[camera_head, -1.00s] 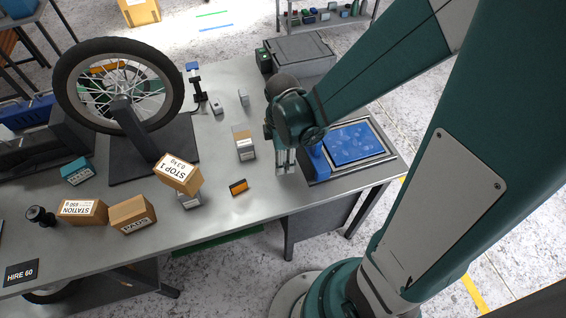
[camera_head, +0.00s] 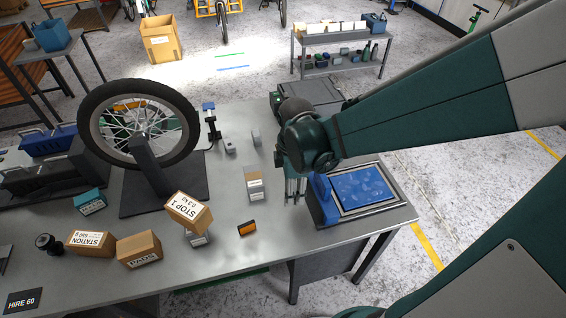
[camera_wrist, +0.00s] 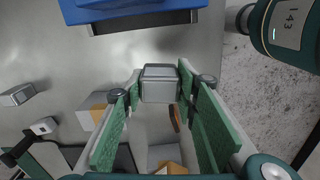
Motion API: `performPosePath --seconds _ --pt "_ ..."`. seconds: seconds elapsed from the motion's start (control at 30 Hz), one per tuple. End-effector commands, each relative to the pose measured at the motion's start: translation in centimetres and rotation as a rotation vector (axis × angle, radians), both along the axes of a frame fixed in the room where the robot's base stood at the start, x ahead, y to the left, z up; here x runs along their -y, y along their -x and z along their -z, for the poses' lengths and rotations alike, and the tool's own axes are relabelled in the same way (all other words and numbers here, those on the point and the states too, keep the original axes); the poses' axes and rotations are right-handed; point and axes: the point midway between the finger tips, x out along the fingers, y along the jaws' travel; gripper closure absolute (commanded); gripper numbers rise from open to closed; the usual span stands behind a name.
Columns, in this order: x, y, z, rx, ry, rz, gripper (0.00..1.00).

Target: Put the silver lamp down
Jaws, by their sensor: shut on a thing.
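The silver lamp (camera_wrist: 160,86) is a small silver box between the tips of my gripper (camera_wrist: 161,80) in the wrist view. The green-padded fingers are shut on its two sides. In the head view my gripper (camera_head: 296,190) points down over the workbench (camera_head: 285,232), just left of the blue-topped tray. The lamp cannot be made out there. Whether it touches the bench is unclear.
The blue-topped tray (camera_head: 362,188) is close on the right. A labelled box (camera_head: 255,185) stands left of my gripper, with an orange-and-black block (camera_head: 247,229) nearer the front edge. A wheel on a stand (camera_head: 137,124) and cardboard boxes (camera_head: 139,250) occupy the left. Bare bench lies in front.

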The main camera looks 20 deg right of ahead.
Motion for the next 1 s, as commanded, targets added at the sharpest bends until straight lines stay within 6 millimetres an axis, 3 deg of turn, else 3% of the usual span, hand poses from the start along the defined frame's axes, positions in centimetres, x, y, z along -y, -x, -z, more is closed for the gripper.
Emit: performPosePath --seconds 0.73,1.0 --pt "0.0 0.0 -0.1 0.0 0.0 0.0 0.83" --pt "0.0 0.0 -1.5 0.0 0.0 0.0 0.83"
